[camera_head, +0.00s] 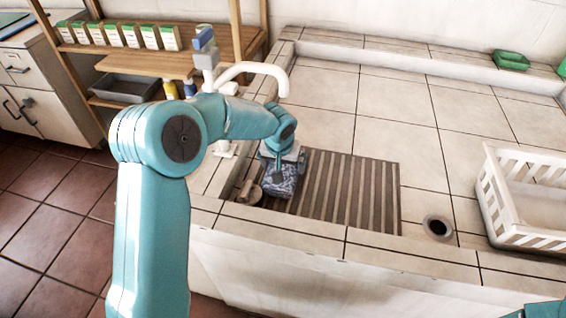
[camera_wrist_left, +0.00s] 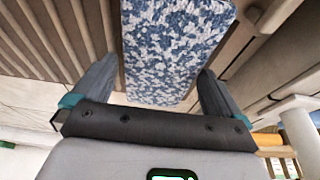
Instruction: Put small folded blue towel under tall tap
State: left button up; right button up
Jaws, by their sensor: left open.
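The small folded blue towel (camera_head: 287,184), with a blue and white floral pattern, lies at the left end of the slatted mat in the head view. The tall white tap (camera_head: 262,69) arches over the basin's left side, behind my left arm; the towel lies nearer the front edge than its spout. My left gripper (camera_head: 279,168) is at the towel, partly covering it. In the left wrist view the towel (camera_wrist_left: 175,45) shows between and beyond the open fingers (camera_wrist_left: 156,78); whether they touch it I cannot tell. My right gripper is out of view.
The brown slatted mat (camera_head: 352,190) lies on the white tiled basin. A drain hole (camera_head: 438,228) and a white basket (camera_head: 508,205) are to its right. A small brown object (camera_head: 251,193) lies left of the towel. Tiles behind the mat are clear.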

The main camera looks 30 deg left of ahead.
pick_arm(q)
notch_tip(320, 180, up, 2)
jog(key=shift+p, duration=0.8)
jog(key=v, duration=1.1)
jog(key=shift+s, duration=0.2)
jog(key=shift+s, duration=0.15)
